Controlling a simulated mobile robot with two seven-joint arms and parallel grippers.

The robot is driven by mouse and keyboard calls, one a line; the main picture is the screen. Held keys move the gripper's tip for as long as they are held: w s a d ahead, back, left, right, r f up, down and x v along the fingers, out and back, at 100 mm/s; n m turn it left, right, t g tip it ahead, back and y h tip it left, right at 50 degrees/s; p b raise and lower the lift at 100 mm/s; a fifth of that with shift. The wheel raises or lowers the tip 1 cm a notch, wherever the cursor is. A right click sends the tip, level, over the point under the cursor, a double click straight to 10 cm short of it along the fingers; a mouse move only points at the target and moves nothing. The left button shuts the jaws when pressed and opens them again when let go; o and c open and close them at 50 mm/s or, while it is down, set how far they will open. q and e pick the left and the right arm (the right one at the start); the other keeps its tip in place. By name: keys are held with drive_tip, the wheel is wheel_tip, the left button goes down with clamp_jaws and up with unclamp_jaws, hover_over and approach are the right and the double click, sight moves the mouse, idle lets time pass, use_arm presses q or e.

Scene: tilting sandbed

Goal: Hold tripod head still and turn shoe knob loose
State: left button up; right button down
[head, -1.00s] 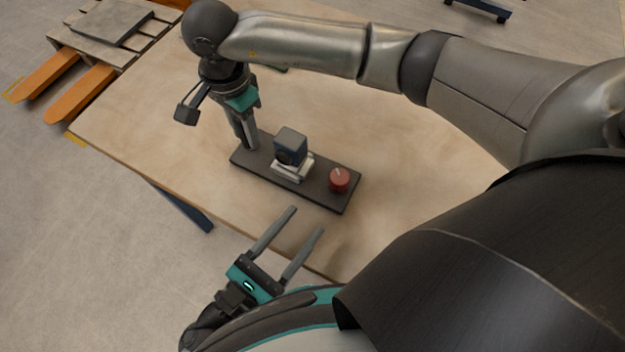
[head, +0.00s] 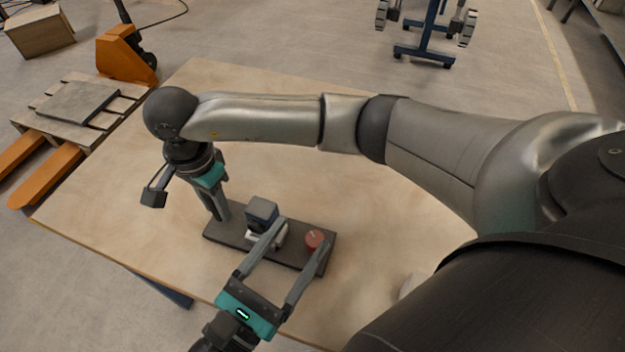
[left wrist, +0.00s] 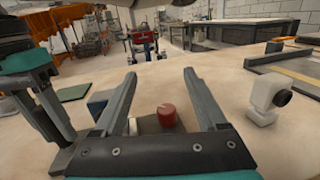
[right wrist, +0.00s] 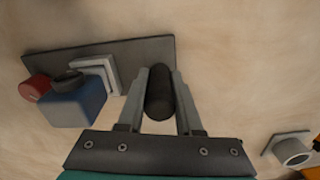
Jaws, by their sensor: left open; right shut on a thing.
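The tripod head is a dark plate (head: 225,233) on the wooden table, with a blue-grey block (head: 262,210) on a pale clamp and a red shoe knob (head: 314,239) near its right end. My right gripper (head: 222,213) is shut on a dark upright cylinder (right wrist: 158,95) at the plate's left end. My left gripper (head: 300,240) is open. Its fingers reach over the plate, one in front of the block and clamp, the other beside the knob. In the left wrist view the knob (left wrist: 166,115) shows between the fingers, with gaps on both sides.
The wooden table (head: 390,215) is mostly clear around the plate. A white object with a dark round end (left wrist: 268,95) stands to the right in the left wrist view, near a framed tray (left wrist: 290,65). A green mat (left wrist: 75,92) lies at left. An orange pallet truck (head: 125,60) stands beyond the table.

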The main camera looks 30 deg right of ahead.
use_arm(q)
drive_tip(key=r, duration=0.1)
drive_tip(key=g+y, duration=0.2)
drive_tip(key=y, duration=0.3)
approach(310, 247)
drive_tip(key=shift+n, duration=0.4)
drive_tip(key=x, duration=1.1)
drive_tip(key=shift+w+d, duration=0.2)
drive_tip(key=shift+d, duration=0.1)
clamp_jaws()
